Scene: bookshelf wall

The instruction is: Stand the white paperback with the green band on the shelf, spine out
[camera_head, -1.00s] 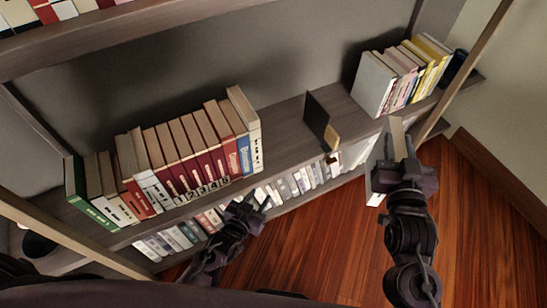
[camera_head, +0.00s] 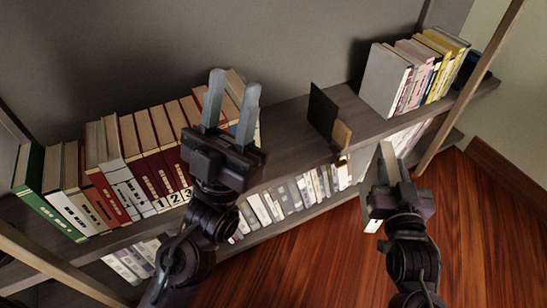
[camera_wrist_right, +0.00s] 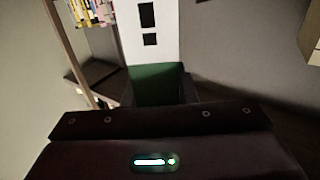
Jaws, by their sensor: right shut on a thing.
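The white paperback with the green band (camera_head: 387,160) is held in my right gripper (camera_head: 388,186), in front of the shelf at the right of the head view. In the right wrist view the paperback (camera_wrist_right: 134,40) shows a white face with black marks and its green band towards the jaws. The shelf (camera_head: 288,150) has a bare stretch between the left book row and a black bookend (camera_head: 322,112). My left gripper (camera_head: 234,90) is raised in front of the left row, its two fingers apart and nothing between them.
A row of red, white and green books (camera_head: 140,165) stands at the left, its right end partly hidden by my left gripper. Grey, pink and yellow books (camera_head: 415,75) stand at the right. A lower shelf holds pale books (camera_head: 290,198). A wooden upright (camera_head: 465,85) stands at the right.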

